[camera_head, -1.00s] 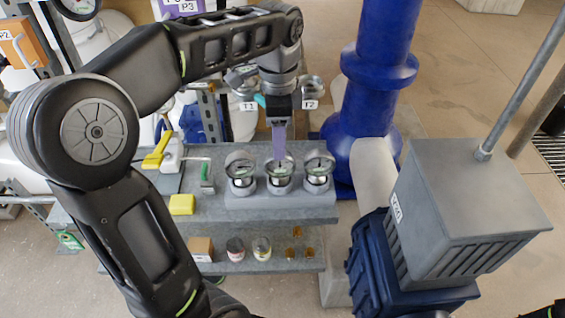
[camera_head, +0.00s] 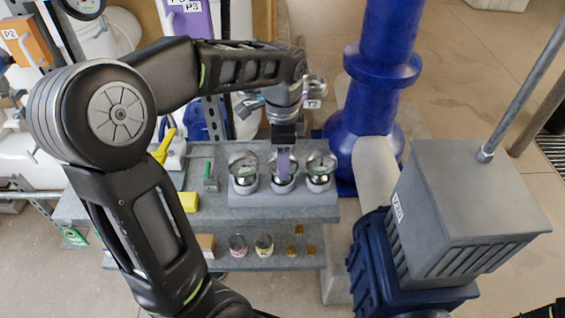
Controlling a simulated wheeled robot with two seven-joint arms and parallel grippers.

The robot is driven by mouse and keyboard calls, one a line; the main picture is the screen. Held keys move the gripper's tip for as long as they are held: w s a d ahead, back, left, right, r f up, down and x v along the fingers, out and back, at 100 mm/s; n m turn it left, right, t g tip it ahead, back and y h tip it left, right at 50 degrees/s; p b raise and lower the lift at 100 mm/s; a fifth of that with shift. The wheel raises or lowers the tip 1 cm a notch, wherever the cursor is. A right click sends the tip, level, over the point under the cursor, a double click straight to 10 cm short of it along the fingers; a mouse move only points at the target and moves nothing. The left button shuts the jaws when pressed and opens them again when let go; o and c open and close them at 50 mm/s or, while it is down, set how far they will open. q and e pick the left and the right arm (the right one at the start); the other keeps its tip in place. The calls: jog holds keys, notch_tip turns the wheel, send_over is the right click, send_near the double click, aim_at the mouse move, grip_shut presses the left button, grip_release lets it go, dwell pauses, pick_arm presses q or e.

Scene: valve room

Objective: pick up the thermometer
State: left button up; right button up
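Three round dial gauges with silver rims stand upright in a row in a grey holder (camera_head: 250,199) on the upper shelf: a left gauge (camera_head: 243,167), a middle gauge (camera_head: 278,180) and a right gauge (camera_head: 320,166). I cannot read which is the thermometer. My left gripper (camera_head: 284,172) points down at the middle gauge, its purple fingers overlapping the dial and hiding part of it. I cannot tell whether the fingers touch it or how far apart they are.
A yellow block (camera_head: 189,202) and a green-handled tool (camera_head: 210,178) lie left of the holder. Jars and small amber pieces sit on the lower shelf (camera_head: 280,262). A blue pipe (camera_head: 382,70) and a grey box (camera_head: 465,205) stand to the right.

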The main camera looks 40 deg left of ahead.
pick_arm(q)
jog(key=shift+f, duration=0.6)
jog(key=shift+c, duration=0.4)
grip_shut()
